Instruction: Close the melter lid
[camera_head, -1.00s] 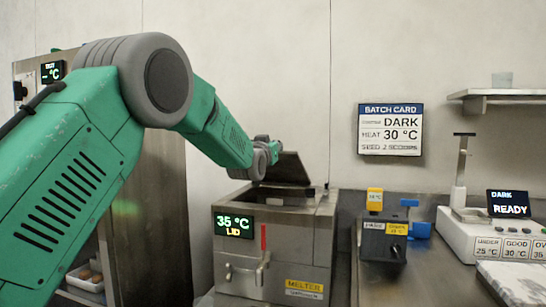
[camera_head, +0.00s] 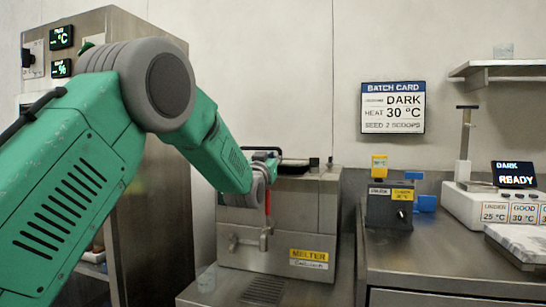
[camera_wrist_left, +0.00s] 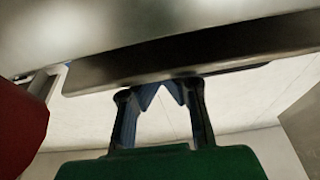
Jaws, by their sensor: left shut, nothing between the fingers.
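The steel melter (camera_head: 318,215) stands at the centre of the head view, with a yellow label and a red-handled tap on its front. Its dark lid (camera_head: 297,163) shows as a thin, low strip at the top, almost edge-on. I cannot tell whether it is fully seated. My left gripper (camera_head: 267,153) is at the top left of the melter, mostly hidden behind my wrist. In the left wrist view the gripper (camera_wrist_left: 162,88) is shut and empty, with its tips close under a broad metal edge. Contact is unclear. My right gripper is out of view.
A steel cabinet (camera_head: 150,180) stands left of the melter. On the right, a steel counter (camera_head: 430,262) holds a small dark box (camera_head: 390,205) and a white device with a READY screen (camera_head: 515,174). A shelf (camera_head: 510,65) is on the right wall.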

